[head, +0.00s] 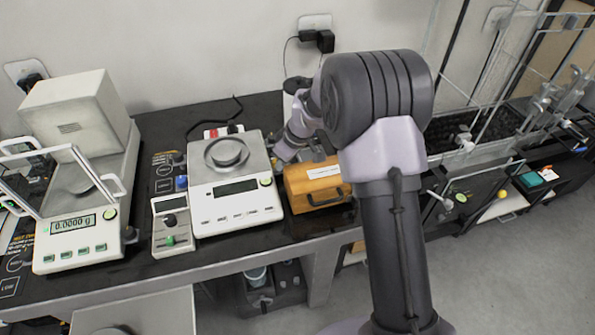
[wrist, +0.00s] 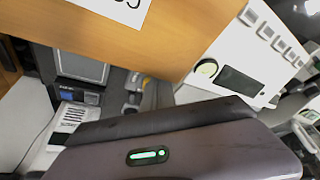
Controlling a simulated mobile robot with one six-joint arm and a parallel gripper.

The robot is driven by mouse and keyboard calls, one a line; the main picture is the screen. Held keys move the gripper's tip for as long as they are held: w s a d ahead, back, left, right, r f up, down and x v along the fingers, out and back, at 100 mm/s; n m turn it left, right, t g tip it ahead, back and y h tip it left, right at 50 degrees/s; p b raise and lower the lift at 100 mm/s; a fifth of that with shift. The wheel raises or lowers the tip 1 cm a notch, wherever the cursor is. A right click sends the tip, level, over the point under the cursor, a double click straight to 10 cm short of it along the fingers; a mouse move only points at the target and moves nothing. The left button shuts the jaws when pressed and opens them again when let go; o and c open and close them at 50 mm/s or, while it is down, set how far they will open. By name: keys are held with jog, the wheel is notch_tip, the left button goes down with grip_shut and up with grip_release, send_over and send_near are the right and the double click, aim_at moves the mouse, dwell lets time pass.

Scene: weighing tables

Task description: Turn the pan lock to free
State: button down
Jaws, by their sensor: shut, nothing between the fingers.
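The white middle balance (head: 237,205) stands on the dark table with a round pan (head: 227,152) on top. A red piece with dark knobs (head: 213,132) shows at its back edge; I cannot tell whether this is the pan lock or how it is set. A small white control box (head: 172,226) with a black knob and a green slider stands at its front left. My gripper (head: 277,143) is beside the balance's back right corner, pointing down and partly hidden, shut and empty. In the wrist view, part of the balance (wrist: 245,60) shows at upper right.
A wooden box (head: 318,186) with a dark handle stands right of the balance, close to my gripper; it fills the top of the wrist view (wrist: 190,30). A second balance with an open glass door (head: 80,235) stands at left. Wall sockets and cables are behind.

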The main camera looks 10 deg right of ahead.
jog(key=shift+w+a+f+m+h, duration=0.35)
jog(key=shift+w+m, duration=0.2)
jog(key=shift+m, duration=0.35)
jog(key=shift+s+a+r+m+t+p, duration=0.15)
jog(key=shift+a+m+t+p, duration=0.2)
jog(key=shift+m, duration=0.45)
jog(key=shift+h+b, duration=0.25)
jog(key=shift+b, duration=0.15)
jog(key=shift+a, duration=0.35)
jog(key=shift+w+d, duration=0.1)
jog(key=shift+w, duration=0.2)
